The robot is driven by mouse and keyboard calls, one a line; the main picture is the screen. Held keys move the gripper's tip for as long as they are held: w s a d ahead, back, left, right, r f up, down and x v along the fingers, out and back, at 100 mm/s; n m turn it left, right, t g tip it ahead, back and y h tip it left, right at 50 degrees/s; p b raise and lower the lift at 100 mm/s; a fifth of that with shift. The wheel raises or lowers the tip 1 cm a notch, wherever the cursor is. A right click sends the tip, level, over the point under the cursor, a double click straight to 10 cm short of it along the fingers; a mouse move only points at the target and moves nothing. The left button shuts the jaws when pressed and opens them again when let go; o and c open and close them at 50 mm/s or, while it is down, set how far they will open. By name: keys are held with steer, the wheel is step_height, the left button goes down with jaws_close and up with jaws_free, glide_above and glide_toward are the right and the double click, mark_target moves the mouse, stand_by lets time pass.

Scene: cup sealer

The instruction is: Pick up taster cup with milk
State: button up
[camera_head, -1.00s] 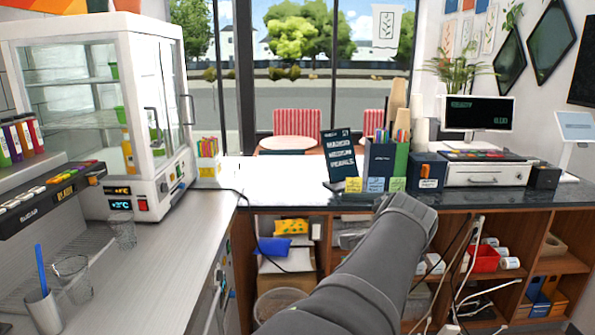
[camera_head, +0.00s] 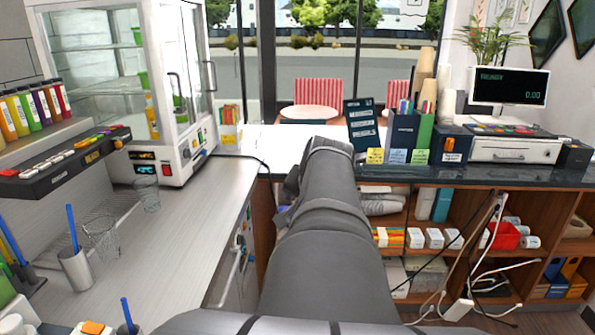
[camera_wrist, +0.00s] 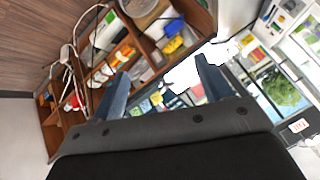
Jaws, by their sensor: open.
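I cannot make out a taster cup with milk in either view. Two clear empty-looking glasses stand on the left counter in the head view, one farther back (camera_head: 146,192) and one nearer (camera_head: 102,238). A metal cup (camera_head: 76,268) with a blue straw stands in front of them. A pale cup-like thing (camera_head: 12,324) is cut off at the lower left corner; its contents cannot be told. My gripper (camera_wrist: 162,72) is open and empty in the wrist view, tilted over the shelves and counter. In the head view my arm hides the gripper.
A glass-fronted cabinet (camera_head: 175,95) stands at the back left. A black topping rack (camera_head: 70,160) juts over the left counter (camera_head: 190,215). A menu sign (camera_head: 362,125), holders and a cash register (camera_head: 515,148) line the back counter. Cables hang before the shelves (camera_head: 425,215).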

steer(key=s+a+f+n+g+y, duration=0.15)
steer(key=s+a+n, duration=0.25)
steer(key=a, duration=0.4)
steer(key=s+a+n+g, duration=0.2)
steer(key=s+a+n, duration=0.2)
steer(key=a, duration=0.3)
steer(key=s+a+f+n+g, duration=0.15)
steer(key=s+a+n, duration=0.25)
steer(key=a, duration=0.4)
steer(key=s+a+n+g+h, duration=0.2)
steer(key=s+a+n, duration=0.25)
steer(key=s, duration=0.45)
steer(key=s+a+n+g+h, duration=0.1)
steer(key=s+a+n, duration=0.4)
steer(key=s, duration=0.5)
steer(key=shift+n, duration=0.55)
steer(key=f, duration=1.1)
steer(key=shift+w+d+f, duration=0.2)
steer(key=shift+d+f, duration=0.05)
steer(key=shift+f, duration=0.05)
step_height(320, 180, down, 5)
steer(key=shift+a, duration=0.15)
steer(key=shift+c, duration=0.2)
steer(key=c, duration=1)
